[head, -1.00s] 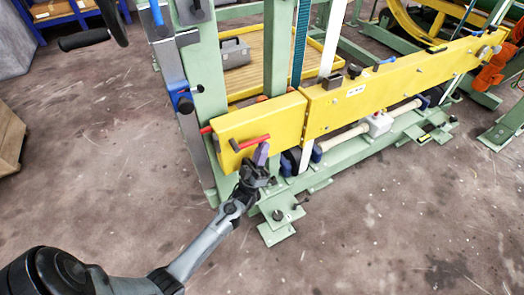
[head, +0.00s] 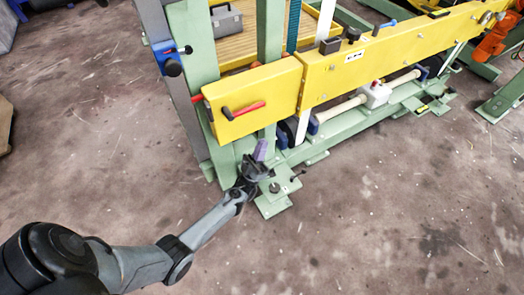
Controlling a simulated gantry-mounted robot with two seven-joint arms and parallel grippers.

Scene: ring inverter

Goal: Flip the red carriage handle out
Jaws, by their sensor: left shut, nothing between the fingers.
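A red handle (head: 245,109) with a dark end at its left lies nearly level across the front face of the yellow carriage box (head: 255,90). A second, smaller red lever (head: 196,98) sticks out from the box's left edge. I cannot tell which of them the task means. My left gripper (head: 259,151) is shut and empty, its purple fingertips pointing up. In the picture it is below the box's lower edge and apart from the handle, in front of the green frame's foot. My right gripper is not in view.
A green steel frame (head: 195,55) with a blue clamp (head: 167,58) carries the box. A long yellow beam (head: 400,48) runs right from it. A green foot plate (head: 275,205) is close to my left gripper. The floor (head: 380,220) in front is clear.

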